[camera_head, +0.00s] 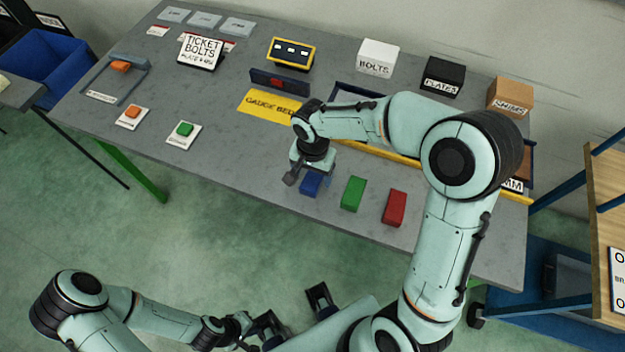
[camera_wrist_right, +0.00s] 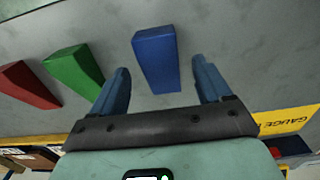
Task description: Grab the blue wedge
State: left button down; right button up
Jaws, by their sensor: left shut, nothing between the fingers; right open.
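The blue wedge (camera_head: 311,184) lies on the grey table near its front edge, partly hidden by my right gripper in the head view. In the right wrist view the blue wedge (camera_wrist_right: 156,58) lies ahead, its near end between the two finger lines. My right gripper (camera_wrist_right: 164,82) is open and empty, its fingers on either side of that end. In the head view my right gripper (camera_head: 305,178) is above the table beside the blue wedge. My left gripper (camera_head: 295,315) is low in front of the table, away from the wedges, and holds nothing.
A green wedge (camera_head: 352,193) and a red wedge (camera_head: 394,207) lie to the right of the blue one. A yellow gauge sign (camera_head: 265,104) lies behind. Labelled boxes, including a white one (camera_head: 377,57), stand along the back.

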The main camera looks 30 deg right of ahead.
aim_at(314, 177)
notch_tip(314, 177, down, 2)
jog(key=shift+f, duration=0.25)
jog(key=c, duration=1.1)
jog(key=shift+r, duration=0.1)
